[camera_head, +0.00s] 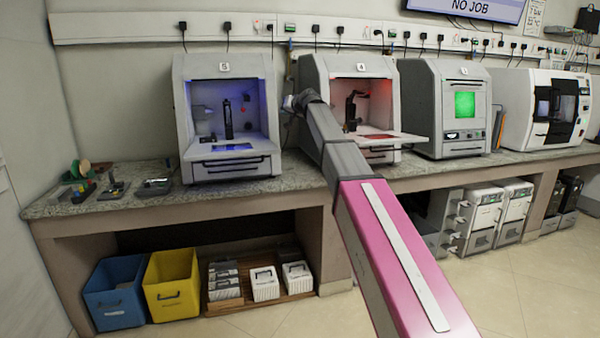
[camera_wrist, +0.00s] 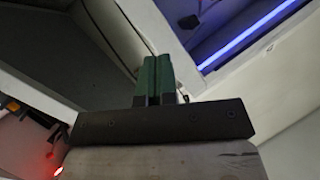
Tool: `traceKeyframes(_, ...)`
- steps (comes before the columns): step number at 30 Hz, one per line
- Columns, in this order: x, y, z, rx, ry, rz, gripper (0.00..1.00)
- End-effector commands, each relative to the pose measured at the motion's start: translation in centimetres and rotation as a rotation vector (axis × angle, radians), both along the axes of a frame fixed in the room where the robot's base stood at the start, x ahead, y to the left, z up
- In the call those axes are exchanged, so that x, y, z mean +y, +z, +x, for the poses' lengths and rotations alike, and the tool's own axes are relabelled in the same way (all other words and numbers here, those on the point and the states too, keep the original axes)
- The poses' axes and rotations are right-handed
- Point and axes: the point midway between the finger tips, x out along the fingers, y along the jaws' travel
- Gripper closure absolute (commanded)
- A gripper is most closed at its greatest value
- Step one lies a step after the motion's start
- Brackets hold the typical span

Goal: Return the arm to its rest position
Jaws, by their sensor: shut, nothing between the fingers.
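My arm (camera_head: 385,240), pink nearest the camera and grey farther on, reaches from the lower right up toward the bench in the head view. My gripper (camera_head: 293,102) is at its far end, in front of the gap between the blue-lit machine (camera_head: 182,98) and the red-lit machine (camera_head: 307,72). The head view shows it small and partly hidden behind the arm. In the wrist view, the two green fingers (camera_wrist: 154,70) are closed together with nothing between them. No held object shows.
A green-windowed machine (camera_head: 430,105) and a white machine (camera_head: 515,100) stand to the right. Bins, blue (camera_head: 115,300) and yellow (camera_head: 172,290), sit below the bench (camera_head: 120,208). Floor is free at lower right.

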Motion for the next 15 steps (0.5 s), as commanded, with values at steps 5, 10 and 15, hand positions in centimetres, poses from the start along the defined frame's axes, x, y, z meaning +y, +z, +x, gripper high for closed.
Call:
traceKeyframes(5,-0.7,-2.5,-0.7,0.028,-0.004,-0.021,1.00)
traceKeyframes(10,-1.7,-5.4,-1.6,0.060,-0.009,-0.048,1.00)
traceKeyframes(15,-3.0,-9.5,-3.0,0.109,-0.016,-0.085,1.00)
